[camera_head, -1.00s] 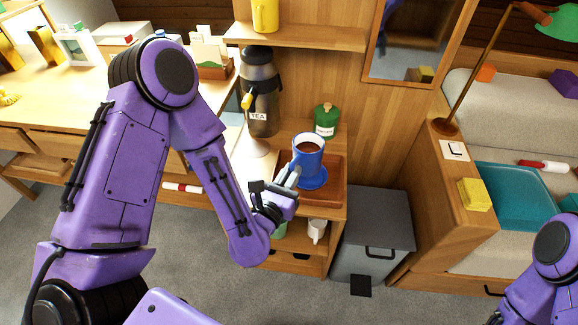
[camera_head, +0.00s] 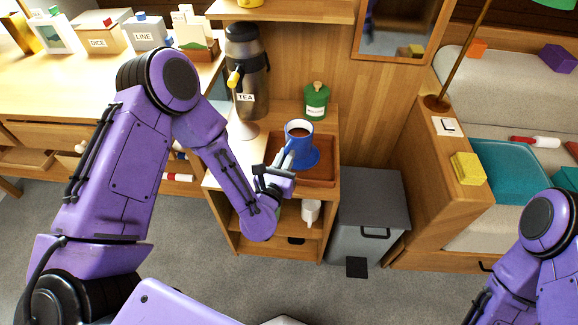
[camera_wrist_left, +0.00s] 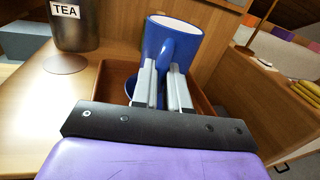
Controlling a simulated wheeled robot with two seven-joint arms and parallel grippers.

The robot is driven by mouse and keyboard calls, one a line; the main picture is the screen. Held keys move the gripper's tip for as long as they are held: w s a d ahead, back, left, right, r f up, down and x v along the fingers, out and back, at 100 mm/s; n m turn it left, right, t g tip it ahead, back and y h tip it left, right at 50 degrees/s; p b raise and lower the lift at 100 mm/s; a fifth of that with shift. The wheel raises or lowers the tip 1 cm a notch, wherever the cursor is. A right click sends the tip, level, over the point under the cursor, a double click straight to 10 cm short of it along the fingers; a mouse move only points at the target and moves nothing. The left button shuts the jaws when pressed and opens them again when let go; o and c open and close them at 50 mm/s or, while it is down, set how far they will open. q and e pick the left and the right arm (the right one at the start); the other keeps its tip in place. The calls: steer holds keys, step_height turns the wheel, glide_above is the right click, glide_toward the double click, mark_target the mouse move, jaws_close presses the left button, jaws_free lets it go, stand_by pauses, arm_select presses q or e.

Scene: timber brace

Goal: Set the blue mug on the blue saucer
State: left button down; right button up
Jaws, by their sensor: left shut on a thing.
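In the left wrist view the fingers (camera_wrist_left: 163,80) grip the handle of the mug (camera_wrist_left: 178,34). Part of the saucer (camera_wrist_left: 130,87) shows low beside the fingers; the rest is hidden. I cannot tell whether the mug's base touches the saucer. The saucer lies in a brown tray (camera_head: 318,176). My right gripper is out of view.
A tea dispenser (camera_head: 246,72) stands left of the tray, and a green jar (camera_head: 316,100) stands behind it. A shelf (camera_head: 290,11) juts out above. A grey bin (camera_head: 368,216) stands right of the cabinet. A white mug (camera_head: 310,212) sits on the shelf below.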

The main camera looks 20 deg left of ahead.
arm_select(q)
steer(key=f, duration=0.2)
steer(key=w+f, duration=0.1)
steer(key=f, duration=0.1)
steer(key=w+f, duration=0.1)
steer(key=shift+w+f, duration=0.2)
steer(key=shift+f, duration=0.2)
steer(key=c, duration=1.1)
jaws_free()
steer(key=shift+a, duration=0.1)
steer(key=shift+c, duration=0.2)
steer(key=shift+s, duration=0.1)
steer(key=s+b, duration=0.1)
steer(key=s, duration=1.1)
steer(key=shift+d+b, duration=0.4)
